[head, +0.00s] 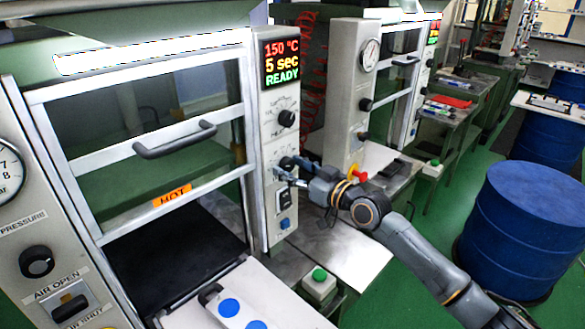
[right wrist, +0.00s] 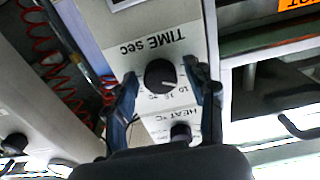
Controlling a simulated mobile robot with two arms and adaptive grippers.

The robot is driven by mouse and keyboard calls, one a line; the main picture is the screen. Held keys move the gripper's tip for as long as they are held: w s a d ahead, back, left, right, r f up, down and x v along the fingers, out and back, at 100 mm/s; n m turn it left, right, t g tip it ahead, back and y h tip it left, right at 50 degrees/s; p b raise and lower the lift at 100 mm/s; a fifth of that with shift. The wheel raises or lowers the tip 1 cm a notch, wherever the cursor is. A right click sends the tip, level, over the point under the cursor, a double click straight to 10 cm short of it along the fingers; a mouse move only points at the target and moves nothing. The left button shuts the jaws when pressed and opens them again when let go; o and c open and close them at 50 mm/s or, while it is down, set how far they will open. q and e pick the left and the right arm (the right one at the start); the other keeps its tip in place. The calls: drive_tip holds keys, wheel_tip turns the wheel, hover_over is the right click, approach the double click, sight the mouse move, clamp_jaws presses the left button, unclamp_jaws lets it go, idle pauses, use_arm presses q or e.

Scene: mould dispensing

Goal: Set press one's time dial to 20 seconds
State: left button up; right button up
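Press one's display (head: 282,62) reads 150 °C, 5 sec, READY. The black time dial (right wrist: 160,76) is in the right wrist view, beside the upside-down label TIME sec. The heat dial (right wrist: 181,132) is below it there and shows as the upper knob (head: 287,118) in the head view. My right gripper (head: 284,170) is at the time dial on the press's front panel. In the wrist view its fingers (right wrist: 164,88) are open, one on each side of the dial, with visible gaps. In the head view the gripper partly hides the dial. My left gripper is not in view.
Press one's door handle (head: 175,140) and HOT label (head: 172,196) are left of the panel. A switch (head: 284,198) and blue knob (head: 285,223) are below the gripper. A second press (head: 345,90) stands behind my right arm. A blue drum (head: 522,225) stands at right.

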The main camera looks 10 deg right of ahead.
drive_tip(key=c, duration=0.9)
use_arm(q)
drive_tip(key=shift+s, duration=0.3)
use_arm(e)
drive_tip(key=shift+m, duration=0.3)
drive_tip(key=m, duration=0.2)
drive_tip(key=shift+m, duration=0.4)
drive_tip(key=m, duration=0.2)
drive_tip(key=shift+m+p, duration=0.3)
drive_tip(key=m+p, duration=0.1)
drive_tip(key=m, duration=0.4)
drive_tip(key=shift+r+m+p, duration=0.15)
drive_tip(key=shift+m+p, duration=0.15)
drive_tip(key=shift+p, duration=0.1)
use_arm(q)
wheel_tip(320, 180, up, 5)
drive_tip(key=p, duration=0.2)
drive_tip(key=shift+p, duration=0.3)
use_arm(e)
drive_tip(key=m, duration=0.5)
drive_tip(key=shift+m, duration=0.4)
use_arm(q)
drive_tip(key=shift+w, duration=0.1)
use_arm(e)
drive_tip(key=shift+m, duration=0.3)
